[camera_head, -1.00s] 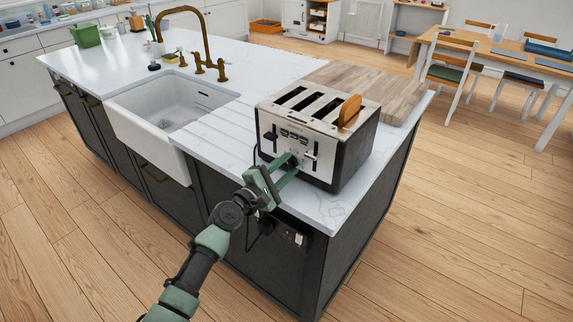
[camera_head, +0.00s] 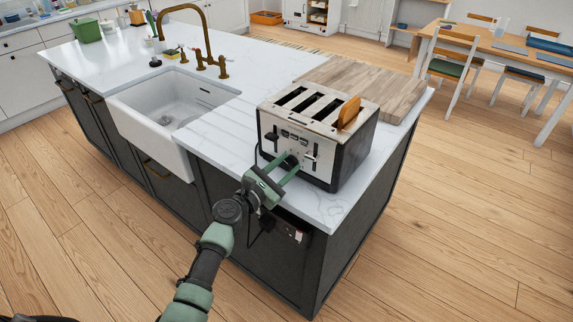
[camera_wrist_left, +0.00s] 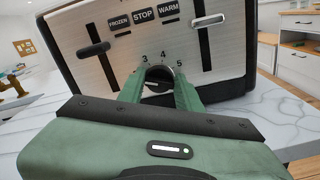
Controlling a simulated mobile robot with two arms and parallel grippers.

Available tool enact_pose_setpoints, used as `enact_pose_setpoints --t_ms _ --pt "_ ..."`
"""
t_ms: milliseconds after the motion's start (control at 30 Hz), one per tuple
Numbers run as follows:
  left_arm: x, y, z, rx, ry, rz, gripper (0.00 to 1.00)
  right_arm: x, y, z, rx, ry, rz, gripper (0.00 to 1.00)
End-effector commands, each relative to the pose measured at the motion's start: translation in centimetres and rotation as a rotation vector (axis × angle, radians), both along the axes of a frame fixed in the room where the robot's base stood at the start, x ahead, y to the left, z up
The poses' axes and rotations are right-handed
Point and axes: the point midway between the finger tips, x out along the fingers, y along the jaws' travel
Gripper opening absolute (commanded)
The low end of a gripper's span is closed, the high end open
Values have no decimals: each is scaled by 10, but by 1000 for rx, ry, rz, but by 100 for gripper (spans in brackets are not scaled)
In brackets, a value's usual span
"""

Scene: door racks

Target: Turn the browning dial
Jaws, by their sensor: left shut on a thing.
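The toaster (camera_head: 322,118) is silver with black ends and stands near the front edge of the island counter, with a slice of bread (camera_head: 349,112) in its right slot. In the left wrist view, the browning dial (camera_wrist_left: 158,74) is a round knob with the numbers 3, 4 and 5 around it, below the FROZEN, STOP and WARM buttons. My left gripper (camera_head: 292,164) is at the toaster's front with its green fingers on both sides of the dial, shut on it. The fingers (camera_wrist_left: 160,88) hide part of the dial and its lower markings. My right gripper is not in view.
A wooden board (camera_head: 372,84) lies behind the toaster. The white sink (camera_head: 165,112) and brass tap (camera_head: 200,50) are to its left. Two levers (camera_wrist_left: 93,50) flank the dial. The counter's front corner is clear.

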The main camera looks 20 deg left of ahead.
Motion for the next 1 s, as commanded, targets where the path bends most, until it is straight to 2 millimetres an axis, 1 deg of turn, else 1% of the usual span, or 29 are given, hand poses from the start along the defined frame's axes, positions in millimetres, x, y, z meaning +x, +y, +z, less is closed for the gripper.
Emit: enact_pose_setpoints --t_ms 467,500,567,600,867,967,1000 --pt "0 0 -1 -15 8 0 0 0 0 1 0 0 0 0" --pt "0 0 -1 -14 8 0 37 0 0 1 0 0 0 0" --pt "0 0 -1 -14 8 0 54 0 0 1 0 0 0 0" --pt "0 0 -1 -14 8 0 56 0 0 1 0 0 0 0" --pt "0 0 -1 -15 7 -1 56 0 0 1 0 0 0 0" --pt "-5 2 -1 -14 8 0 56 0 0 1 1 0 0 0" --pt "-9 3 -2 -14 8 0 56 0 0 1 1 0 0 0"
